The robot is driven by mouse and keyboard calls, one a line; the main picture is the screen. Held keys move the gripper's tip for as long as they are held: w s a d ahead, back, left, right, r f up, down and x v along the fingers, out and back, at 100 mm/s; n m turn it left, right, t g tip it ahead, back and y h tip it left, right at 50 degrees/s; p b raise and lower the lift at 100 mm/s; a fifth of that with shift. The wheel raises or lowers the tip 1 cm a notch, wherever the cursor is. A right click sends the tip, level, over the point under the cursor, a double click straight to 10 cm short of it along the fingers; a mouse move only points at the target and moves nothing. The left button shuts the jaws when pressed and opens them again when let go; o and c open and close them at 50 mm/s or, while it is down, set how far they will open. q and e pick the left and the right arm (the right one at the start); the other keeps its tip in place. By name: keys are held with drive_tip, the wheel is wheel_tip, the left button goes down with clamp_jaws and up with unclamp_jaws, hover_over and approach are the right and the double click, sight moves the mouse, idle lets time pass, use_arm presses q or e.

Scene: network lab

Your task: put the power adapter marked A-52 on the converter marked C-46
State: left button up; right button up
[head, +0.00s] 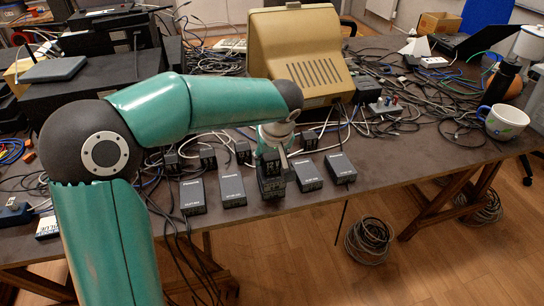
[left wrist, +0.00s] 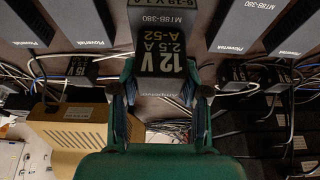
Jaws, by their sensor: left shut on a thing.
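My left gripper (head: 272,158) is shut on a small black power adapter; the left wrist view shows the gripper (left wrist: 163,100) with the adapter (left wrist: 165,68) between its fingers. In the head view the adapter is over the middle converter (head: 272,188) of a row of black converters at the table's front. That converter (left wrist: 172,16) shows partly behind the adapter in the left wrist view. I cannot tell whether the two touch. No C-46 mark is readable. My right gripper is not in view.
Other converters (head: 192,196) (head: 309,175) stand close on both sides. Several small black adapters (head: 207,158) stand behind the row among loose cables. A beige monitor (head: 300,55) stands behind them. A mug (head: 503,122) is at the right. The table's front right is clear.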

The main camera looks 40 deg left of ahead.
use_arm(q)
drive_tip(key=shift+f, duration=0.15)
drive_tip(key=o, duration=1.3)
drive_tip(key=shift+c, duration=0.2)
drive_tip(key=shift+r, duration=0.2)
drive_tip(key=shift+r, duration=0.2)
drive_tip(key=p+v, duration=0.1)
drive_tip(key=v, duration=1)
drive_tip(key=shift+s+d+r+p, duration=0.15)
drive_tip(key=shift+s+r+p, duration=0.05)
drive_tip(key=shift+r+p, duration=0.1)
